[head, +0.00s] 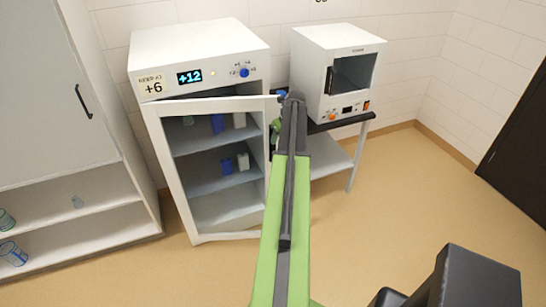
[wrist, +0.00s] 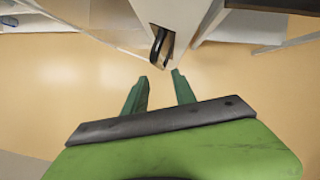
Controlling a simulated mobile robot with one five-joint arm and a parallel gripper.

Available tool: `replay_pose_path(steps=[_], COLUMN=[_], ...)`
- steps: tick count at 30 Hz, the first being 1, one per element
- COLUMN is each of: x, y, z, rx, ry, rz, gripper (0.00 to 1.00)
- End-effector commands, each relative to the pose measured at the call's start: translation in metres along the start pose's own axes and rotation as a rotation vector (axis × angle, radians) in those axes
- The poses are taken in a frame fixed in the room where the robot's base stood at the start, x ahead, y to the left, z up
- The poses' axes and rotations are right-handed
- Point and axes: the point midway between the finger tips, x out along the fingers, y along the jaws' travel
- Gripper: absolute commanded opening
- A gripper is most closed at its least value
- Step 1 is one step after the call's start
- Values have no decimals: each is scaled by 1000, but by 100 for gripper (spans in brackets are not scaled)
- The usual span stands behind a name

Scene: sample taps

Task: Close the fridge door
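The white fridge (head: 200,45) stands against the wall, with a display reading +12 and a blue knob. Its glass door (head: 154,135) is ajar, with a dark gap along the top that widens to the right. Through the glass I see shelves with blue and white items. In the wrist view a black handle (wrist: 159,45) sits on a white panel edge, just beyond my gripper (wrist: 159,76). The green fingers are apart with nothing between them. In the head view my arm hides most of my gripper (head: 275,130) at the door's right edge.
A white oven-like unit (head: 320,70) stands on a dark-topped table (head: 345,122) right of the fridge. A tall white cabinet (head: 50,90) with glassware on lower shelves is at left. The tan floor (head: 400,210) is clear at right; a dark door (head: 520,140) is at far right.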

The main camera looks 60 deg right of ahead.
Motion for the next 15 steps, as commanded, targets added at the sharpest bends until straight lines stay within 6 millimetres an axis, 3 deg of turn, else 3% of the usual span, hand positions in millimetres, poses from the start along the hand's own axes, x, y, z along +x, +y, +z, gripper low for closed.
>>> replay_pose_path(steps=[1,6,10,15], x=[23,60,77,80], y=[0,0,0,1], z=[-3,-3,-2,1], rx=[-1,-2,-2,-1], ry=[0,0,0,0], rz=[0,0,0,0], gripper=[33,33,33,33])
